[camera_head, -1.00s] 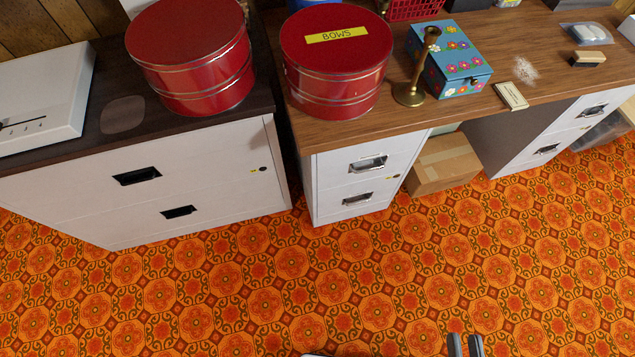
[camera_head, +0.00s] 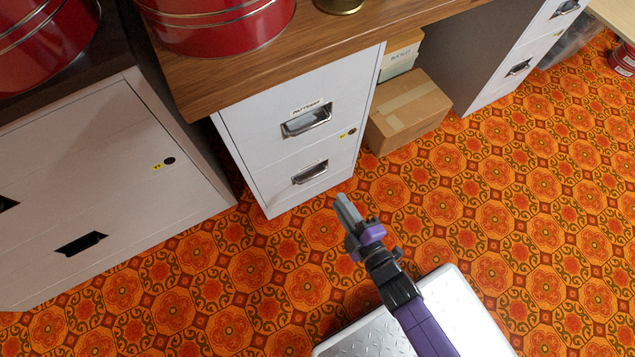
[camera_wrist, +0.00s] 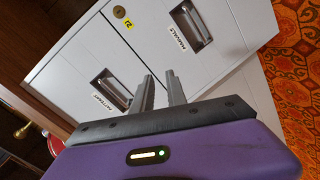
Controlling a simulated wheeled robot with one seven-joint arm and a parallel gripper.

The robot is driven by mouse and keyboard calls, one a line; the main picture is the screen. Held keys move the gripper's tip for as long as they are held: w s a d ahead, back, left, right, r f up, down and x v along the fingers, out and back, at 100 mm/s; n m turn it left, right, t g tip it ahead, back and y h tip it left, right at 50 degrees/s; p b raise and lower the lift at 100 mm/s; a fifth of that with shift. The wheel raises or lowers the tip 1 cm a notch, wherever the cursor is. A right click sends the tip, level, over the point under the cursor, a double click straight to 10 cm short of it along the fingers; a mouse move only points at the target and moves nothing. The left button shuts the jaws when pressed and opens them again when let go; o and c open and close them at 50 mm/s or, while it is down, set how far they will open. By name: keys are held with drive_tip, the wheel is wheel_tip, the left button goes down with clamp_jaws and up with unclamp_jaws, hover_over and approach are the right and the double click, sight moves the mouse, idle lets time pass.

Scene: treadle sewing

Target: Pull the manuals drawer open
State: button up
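The manuals drawer (camera_head: 288,178) is the lower drawer of the white two-drawer cabinet, flush with the front. It has a metal pull handle (camera_head: 310,172). In the wrist view its handle (camera_wrist: 192,27) shows beside a label reading MANUALS (camera_wrist: 179,39). The upper drawer (camera_head: 262,125) is also shut and its label reads Patterns. My gripper (camera_head: 342,203) is in front of the cabinet, apart from it, to the lower right of the manuals handle. In the wrist view my gripper (camera_wrist: 160,82) has its two fingers apart with nothing between them.
A dark-topped white cabinet (camera_head: 130,190) stands to the left. Cardboard boxes (camera_head: 408,112) sit under the wooden desk, right of the drawers. A yellow tag and lock (camera_head: 347,133) are on the cabinet's right edge. The patterned floor (camera_head: 250,270) in front is clear.

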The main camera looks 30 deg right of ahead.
sight(318, 174)
drive_tip(key=w+d+f+n+b, duration=0.1)
drive_tip(key=w+f+n+b, duration=0.3)
drive_tip(key=f, duration=0.3)
drive_tip(key=w+d+f+n+b, duration=0.1)
drive_tip(key=w+d+f+b, duration=0.15)
drive_tip(key=w+f, duration=0.4)
drive_tip(key=shift+y, duration=0.3)
drive_tip(key=shift+a+f+b+x, duration=0.15)
drive_tip(key=shift+b+x, duration=0.5)
drive_tip(key=shift+x, duration=0.5)
drive_tip(key=shift+a+f+b+x, duration=0.1)
drive_tip(key=shift+a+b+x, duration=0.1)
drive_tip(key=shift+b+x, duration=0.7)
drive_tip(key=shift+a+f+b+x, duration=0.15)
drive_tip(key=shift+b+x, duration=0.25)
drive_tip(key=shift+x, duration=1)
drive_tip(key=shift+s, duration=0.1)
clamp_jaws()
